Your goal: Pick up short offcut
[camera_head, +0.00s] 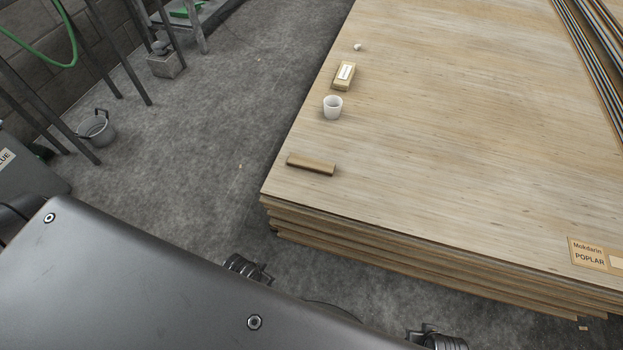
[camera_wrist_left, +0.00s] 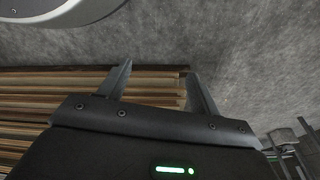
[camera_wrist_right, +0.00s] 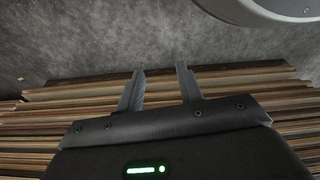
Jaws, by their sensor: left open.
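The short offcut (camera_head: 311,165), a small brown wooden strip, lies flat on top of the veneer stack (camera_head: 450,140) near its left front corner in the head view. My left gripper (camera_wrist_left: 159,69) is open and empty in the left wrist view, with the layered stack edge and grey floor behind its fingers. My right gripper (camera_wrist_right: 160,68) is open and empty in the right wrist view, also against layered edges and floor. The offcut shows in neither wrist view. I cannot make out either gripper's fingers in the head view.
Beyond the offcut stand a white cup (camera_head: 333,107), a labelled wooden block (camera_head: 344,76) and a small white object (camera_head: 358,47). A label card (camera_head: 592,254) is at the front right. The stack's middle is clear.

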